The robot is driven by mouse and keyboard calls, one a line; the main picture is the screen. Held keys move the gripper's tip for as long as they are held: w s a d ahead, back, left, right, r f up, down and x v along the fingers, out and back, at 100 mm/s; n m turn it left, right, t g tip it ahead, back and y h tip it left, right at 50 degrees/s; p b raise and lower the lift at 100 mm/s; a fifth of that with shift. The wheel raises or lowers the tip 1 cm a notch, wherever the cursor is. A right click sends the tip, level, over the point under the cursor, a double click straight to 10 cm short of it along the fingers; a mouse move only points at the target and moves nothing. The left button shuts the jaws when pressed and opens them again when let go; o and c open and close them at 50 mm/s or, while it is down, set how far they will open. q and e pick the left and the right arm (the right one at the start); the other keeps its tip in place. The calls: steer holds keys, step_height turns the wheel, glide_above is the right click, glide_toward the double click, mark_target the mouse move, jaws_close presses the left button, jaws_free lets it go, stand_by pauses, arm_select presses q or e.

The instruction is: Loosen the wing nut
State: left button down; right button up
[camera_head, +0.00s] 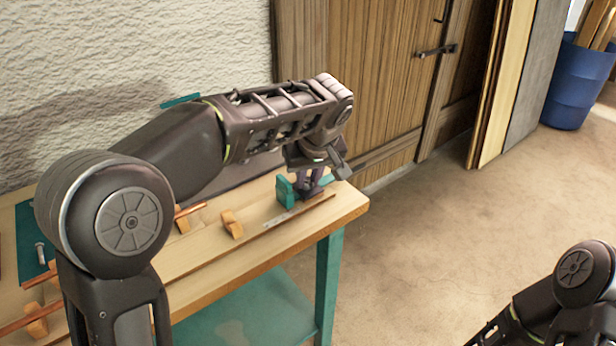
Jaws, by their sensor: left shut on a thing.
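My left arm reaches in from the left over the workbench (345,204). Its gripper (312,186) points down at the bench's right end, beside a green clamp-like block (286,191). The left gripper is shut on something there. Its fingers and wrist hide what it holds, and I cannot make out the wing nut. My right arm shows at the lower right, away from the bench; its gripper is not clearly in view.
Wooden blocks (232,224) and thin laths lie along the bench. A bolt (41,253) lies on a green mat at the left. Boards (497,85) lean by the wooden door (365,75). A blue bin (578,85) stands at the back right. The floor (430,240) is clear.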

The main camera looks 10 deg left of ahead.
arm_select(q)
steer(key=c, duration=1.3)
jaws_free()
steer(key=shift+c, duration=0.2)
steer(key=v, duration=0.7)
steer(key=shift+s+r, duration=0.15)
steer(key=shift+r, duration=0.15)
steer(key=shift+d, duration=0.15)
